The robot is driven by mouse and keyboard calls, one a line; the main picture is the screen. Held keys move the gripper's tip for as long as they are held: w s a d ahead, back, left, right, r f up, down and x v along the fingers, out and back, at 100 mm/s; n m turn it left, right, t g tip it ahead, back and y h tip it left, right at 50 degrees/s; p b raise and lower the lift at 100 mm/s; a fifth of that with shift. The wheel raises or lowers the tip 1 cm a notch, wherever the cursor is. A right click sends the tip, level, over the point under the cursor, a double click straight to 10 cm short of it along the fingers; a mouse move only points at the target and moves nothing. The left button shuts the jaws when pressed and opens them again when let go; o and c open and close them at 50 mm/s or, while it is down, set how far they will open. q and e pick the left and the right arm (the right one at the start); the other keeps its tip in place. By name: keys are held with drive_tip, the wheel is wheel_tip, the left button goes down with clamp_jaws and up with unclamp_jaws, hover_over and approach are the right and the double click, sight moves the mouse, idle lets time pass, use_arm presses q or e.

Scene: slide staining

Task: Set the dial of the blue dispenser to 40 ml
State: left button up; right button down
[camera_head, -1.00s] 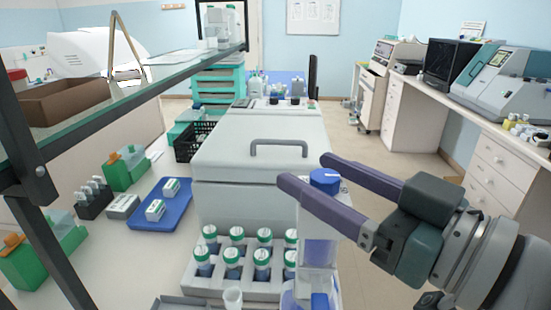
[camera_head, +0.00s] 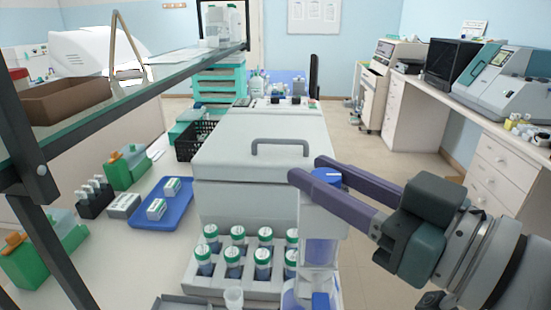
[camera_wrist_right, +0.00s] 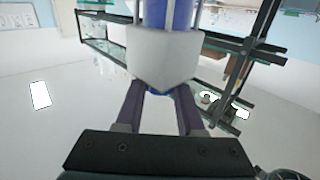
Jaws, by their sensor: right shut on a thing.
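Any marks on the dial are too small to read. In the right wrist view, the dispenser's white and blue body (camera_wrist_right: 165,55) fills the upper middle, and the right gripper's two fingers (camera_wrist_right: 160,95) reach up to it. My left gripper is not in view.
A rack (camera_head: 238,286) of green-capped vials stands left of the dispenser. A large grey lidded machine (camera_head: 245,200) stands behind. A blue tray (camera_head: 176,218) with small boxes lies at left, and a glass shelf (camera_head: 160,75) overhangs that side.

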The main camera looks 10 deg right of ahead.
drive_tip(key=shift+n, duration=0.3)
drive_tip(key=n+g+y, duration=0.1)
drive_tip(key=g+y, duration=0.1)
drive_tip(key=shift+w+d+n+y, duration=0.1)
drive_tip(key=shift+n+y, duration=0.3)
drive_tip(key=shift+f+n+g+y+b, duration=0.15)
drive_tip(key=shift+n+g+y+b, duration=0.55)
drive_tip(key=shift+n+g+y, duration=0.15)
drive_tip(key=n+g+y+b, duration=0.2)
drive_tip(key=g+b, duration=0.1)
drive_tip(key=g, duration=0.1)
drive_tip(key=shift+n+y, duration=0.35)
drive_tip(key=shift+n+g+y+b, duration=0.7)
drive_tip(key=shift+n+g+b, duration=0.4)
drive_tip(key=shift+g, duration=0.45)
drive_tip(key=c, duration=0.5)
unclamp_jaws()
